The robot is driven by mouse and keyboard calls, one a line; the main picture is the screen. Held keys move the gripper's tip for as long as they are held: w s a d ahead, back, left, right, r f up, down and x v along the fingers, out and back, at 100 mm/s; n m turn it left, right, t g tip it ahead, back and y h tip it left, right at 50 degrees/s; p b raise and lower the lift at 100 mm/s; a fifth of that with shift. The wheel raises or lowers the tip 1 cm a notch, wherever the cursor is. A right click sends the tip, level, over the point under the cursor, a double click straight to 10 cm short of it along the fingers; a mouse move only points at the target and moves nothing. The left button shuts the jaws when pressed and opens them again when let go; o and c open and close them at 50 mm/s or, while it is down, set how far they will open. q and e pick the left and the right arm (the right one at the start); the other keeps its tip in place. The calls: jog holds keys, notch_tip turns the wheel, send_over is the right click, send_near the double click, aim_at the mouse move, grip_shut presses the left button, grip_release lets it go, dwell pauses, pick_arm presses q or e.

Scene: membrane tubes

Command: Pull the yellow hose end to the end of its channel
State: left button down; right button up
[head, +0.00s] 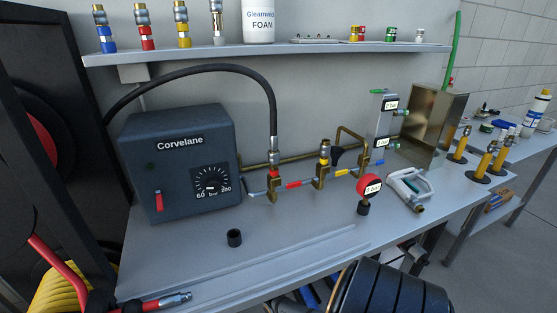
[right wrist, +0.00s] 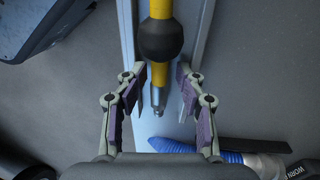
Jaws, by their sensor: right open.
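The yellow hose end shows in the right wrist view: a yellow hose (right wrist: 161,9), a black ball-shaped collar (right wrist: 160,40), a short yellow section and a metal tip (right wrist: 158,98). It lies along a pale grey-blue channel (right wrist: 143,130). My right gripper (right wrist: 160,76) is open, with one finger on each side of the hose end just below the black collar; a gap shows on both sides. I cannot tell the height of the fingers above it. I cannot make out this hose end in the head view. My left gripper is not in view.
In the head view, a red hose end with a metal tip (head: 176,299) lies at bottom left beside a yellow coil (head: 62,290). A blue ribbed object (right wrist: 222,157) lies below the gripper.

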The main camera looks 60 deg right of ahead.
notch_tip(320, 180, up, 12)
jog(key=shift+w+d+f, duration=0.15)
jog(key=shift+w+d, duration=0.2)
jog(key=shift+w, duration=0.1)
